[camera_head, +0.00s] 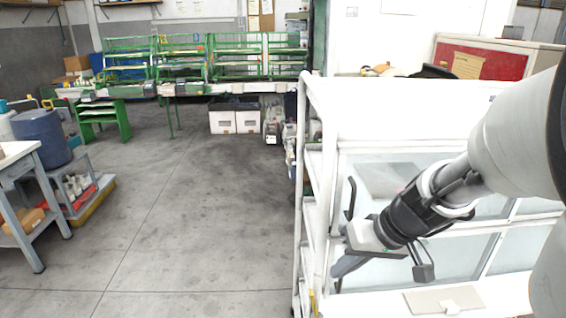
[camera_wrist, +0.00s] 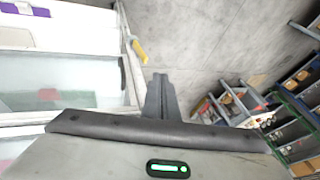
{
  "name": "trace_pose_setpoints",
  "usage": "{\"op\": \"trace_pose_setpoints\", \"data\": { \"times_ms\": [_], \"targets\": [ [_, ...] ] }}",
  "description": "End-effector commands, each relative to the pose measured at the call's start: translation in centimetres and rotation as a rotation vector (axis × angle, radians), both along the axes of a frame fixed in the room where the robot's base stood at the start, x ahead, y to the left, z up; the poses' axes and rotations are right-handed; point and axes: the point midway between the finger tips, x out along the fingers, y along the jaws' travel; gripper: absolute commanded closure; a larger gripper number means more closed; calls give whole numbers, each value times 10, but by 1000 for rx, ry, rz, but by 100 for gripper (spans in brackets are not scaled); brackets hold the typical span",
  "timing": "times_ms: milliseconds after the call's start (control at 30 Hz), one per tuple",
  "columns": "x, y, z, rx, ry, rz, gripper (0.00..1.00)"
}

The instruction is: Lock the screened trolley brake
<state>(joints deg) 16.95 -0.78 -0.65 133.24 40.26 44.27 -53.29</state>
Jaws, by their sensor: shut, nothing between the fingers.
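The white-framed trolley (camera_head: 333,150) with pale, see-through panels stands at the right in the head view. Its frame also shows at the upper left of the wrist view (camera_wrist: 132,62). A small yellow part (camera_head: 313,303) sits low by its front left post, and a yellow part also shows beside the frame in the wrist view (camera_wrist: 140,52). I cannot tell whether it is the brake. My gripper (camera_head: 340,270) is shut and empty, in front of the panels near the left post. Its fingertips (camera_wrist: 160,90) appear apart from the yellow part.
A beige plate (camera_head: 445,300) lies low at the right. Open concrete floor (camera_head: 190,230) lies left of the trolley. A workbench (camera_head: 25,175) and blue bin (camera_head: 42,138) stand far left; green racks (camera_head: 180,60) are behind.

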Motion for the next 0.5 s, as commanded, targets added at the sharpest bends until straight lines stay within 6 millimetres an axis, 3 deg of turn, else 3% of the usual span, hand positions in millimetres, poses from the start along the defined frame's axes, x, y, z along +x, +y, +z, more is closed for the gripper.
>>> {"op": "trace_pose_setpoints", "data": {
  "times_ms": [33, 200, 333, 500],
  "targets": [
    [8, -11, -37, 21, 0, -13, 100],
    [29, -34, -82, 60, -31, -25, 100],
    [36, -43, -95, 72, -46, -31, 100],
    [38, -46, -97, 73, -52, -30, 100]
  ]
}}
